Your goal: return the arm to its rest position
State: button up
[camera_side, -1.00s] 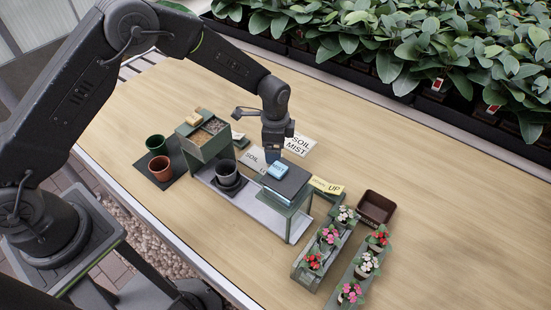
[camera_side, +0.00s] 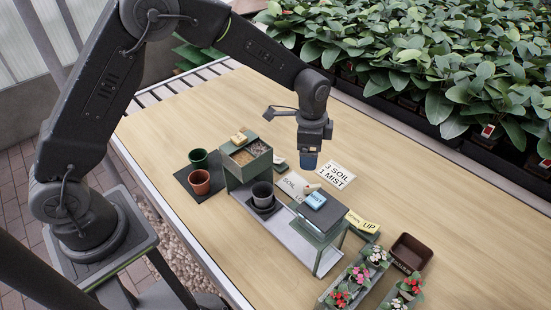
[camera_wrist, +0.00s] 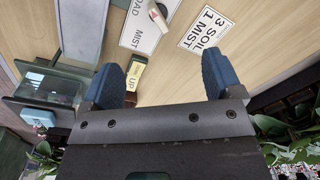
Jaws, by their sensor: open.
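My gripper (camera_side: 308,165) hangs above the bench in the side view, fingers pointing down, beyond the dark-topped stand. In the wrist view my gripper (camera_wrist: 160,78) shows two blue fingers wide apart with nothing between them. The blue mist block (camera_side: 316,200) lies on the dark top of the stand (camera_side: 330,217), apart from the fingers. It also shows in the wrist view (camera_wrist: 38,117) at the left edge. A dark grey pot (camera_side: 263,193) stands on the lower tray beside the stand.
A green bin box (camera_side: 246,160) holds soil-like fill. A green pot (camera_side: 199,158) and a terracotta pot (camera_side: 200,182) stand on a dark mat. A "3 SOIL 1 MIST" card (camera_side: 336,175), brown tray (camera_side: 410,252) and flower racks are right. Bare bench lies behind.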

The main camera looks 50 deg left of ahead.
jog(key=s+a+r+n+t, duration=0.1)
jog(key=s+a+r+n, duration=0.15)
jog(key=s+r, duration=0.4)
jog(key=s+a+r+n+t, duration=0.1)
jog(key=s+a+r+n, duration=0.2)
jog(key=r, duration=0.6)
jog(key=s+a+r+n+t, duration=0.1)
jog(key=s+r+n, duration=0.1)
jog(key=s, duration=0.7)
jog(key=s+a+r+n+t, duration=0.2)
jog(key=s+n, duration=0.1)
jog(key=s, duration=0.5)
jog(key=shift+s, duration=0.4)
jog(key=shift+w+a, duration=0.1)
